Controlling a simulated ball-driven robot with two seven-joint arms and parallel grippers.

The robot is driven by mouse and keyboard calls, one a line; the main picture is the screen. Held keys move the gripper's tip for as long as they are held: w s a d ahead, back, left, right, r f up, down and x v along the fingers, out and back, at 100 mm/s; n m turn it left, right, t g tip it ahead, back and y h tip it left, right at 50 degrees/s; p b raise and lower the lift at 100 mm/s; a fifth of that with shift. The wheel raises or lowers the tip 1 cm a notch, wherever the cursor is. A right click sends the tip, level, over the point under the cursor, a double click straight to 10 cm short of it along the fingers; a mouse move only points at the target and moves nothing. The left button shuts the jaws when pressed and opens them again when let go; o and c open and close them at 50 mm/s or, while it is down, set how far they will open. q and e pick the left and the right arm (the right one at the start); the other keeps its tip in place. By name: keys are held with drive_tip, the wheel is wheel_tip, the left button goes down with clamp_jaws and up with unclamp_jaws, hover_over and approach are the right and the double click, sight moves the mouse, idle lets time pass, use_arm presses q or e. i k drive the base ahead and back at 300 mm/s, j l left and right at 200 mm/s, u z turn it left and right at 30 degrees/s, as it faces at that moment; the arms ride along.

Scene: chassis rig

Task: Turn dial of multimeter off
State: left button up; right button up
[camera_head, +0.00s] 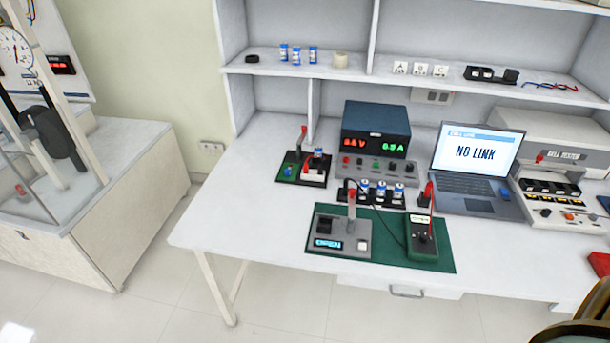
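The multimeter (424,249) lies on the green mat (385,263) near the front edge of the white workbench. It has a dark face with a green casing and a lit greenish display (420,219) at its top. Its dial (423,238) is a small dark spot on the face, and its setting is too small to read. A red probe stands beside the display, and a dark cable runs on its left. Neither of my grippers is in view.
A grey fixture (335,245) reading "OPEN" sits left of the multimeter. Behind are a battery holder (371,200) and a power supply (376,130). A laptop (478,165) showing "NO LINK" stands to the right. The bench's left part (225,205) is clear.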

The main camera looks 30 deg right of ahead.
sight(424, 238)
drive_tip(key=k+z, duration=0.15)
drive_tip(key=z, duration=1.6)
